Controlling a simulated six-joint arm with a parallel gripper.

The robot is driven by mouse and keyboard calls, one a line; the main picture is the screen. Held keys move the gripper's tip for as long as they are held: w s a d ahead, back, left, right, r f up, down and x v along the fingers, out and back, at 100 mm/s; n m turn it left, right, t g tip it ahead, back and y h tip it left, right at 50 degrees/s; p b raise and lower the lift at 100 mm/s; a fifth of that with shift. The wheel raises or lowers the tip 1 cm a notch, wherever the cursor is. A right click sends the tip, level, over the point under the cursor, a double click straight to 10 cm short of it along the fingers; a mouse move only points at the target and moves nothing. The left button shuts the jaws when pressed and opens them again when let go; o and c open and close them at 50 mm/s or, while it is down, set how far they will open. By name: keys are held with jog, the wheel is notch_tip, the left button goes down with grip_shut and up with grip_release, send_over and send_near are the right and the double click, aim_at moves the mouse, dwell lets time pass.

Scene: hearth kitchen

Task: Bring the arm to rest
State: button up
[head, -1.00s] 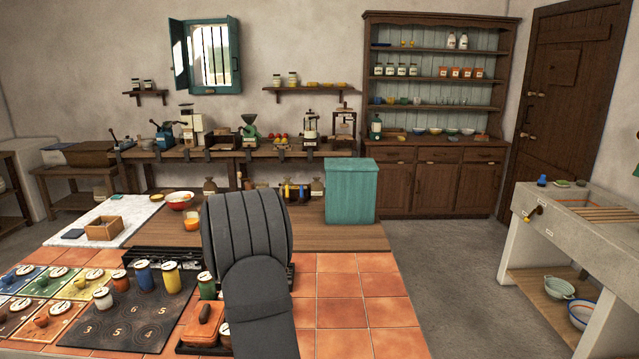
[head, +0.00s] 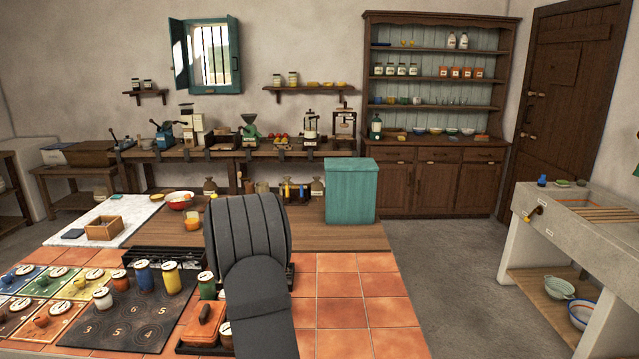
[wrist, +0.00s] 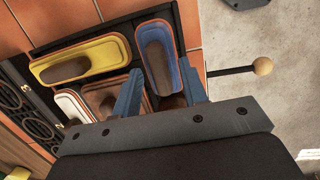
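In the wrist view my gripper (wrist: 160,88) has its two blue fingers apart, with no object clearly held between them. Beyond the fingers lies a blue-rimmed oblong piece with a brown middle (wrist: 155,50). Its near end shows between the fingers; I cannot tell how far above it they are. In the head view my dark grey arm stands at the front centre and hides the gripper and part of the counter behind it.
A yellow oblong piece (wrist: 80,60) and a white one (wrist: 72,105) lie beside the blue one. The terracotta tiles (head: 350,300) right of my arm are clear. A teal box (head: 350,190) stands behind them. A terracotta lidded dish (head: 203,325) and several jars stand left.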

jog(key=r, duration=0.4)
jog(key=shift+d+r, duration=0.1)
jog(key=shift+d, duration=0.1)
jog(key=s+d+r, duration=0.3)
jog(key=d+r, duration=0.4)
jog(key=d, duration=0.4)
jog(key=s+d+f, duration=0.1)
jog(key=s+d, duration=0.3)
jog(key=d, duration=1.1)
jog(key=shift+w+a+f, duration=0.95)
jog(key=shift+a+f, duration=0.7)
jog(key=shift+w+a+f, duration=0.95)
jog(key=shift+a+f, duration=0.65)
jog(key=shift+w+a+f, duration=0.95)
jog(key=shift+a+f, duration=0.7)
jog(key=shift+r, duration=0.1)
jog(key=s+d+r, duration=0.6)
jog(key=d+r, duration=0.3)
jog(key=shift+w+a+r, duration=0.1)
jog(key=shift+w+a, duration=0.3)
jog(key=shift+a, duration=0.45)
jog(key=shift+w+a+r, duration=0.15)
jog(key=shift+w+a, duration=0.25)
jog(key=shift+a, duration=0.45)
jog(key=shift+w+a+r, duration=0.1)
jog(key=shift+w+a, duration=0.3)
jog(key=shift+a, duration=0.45)
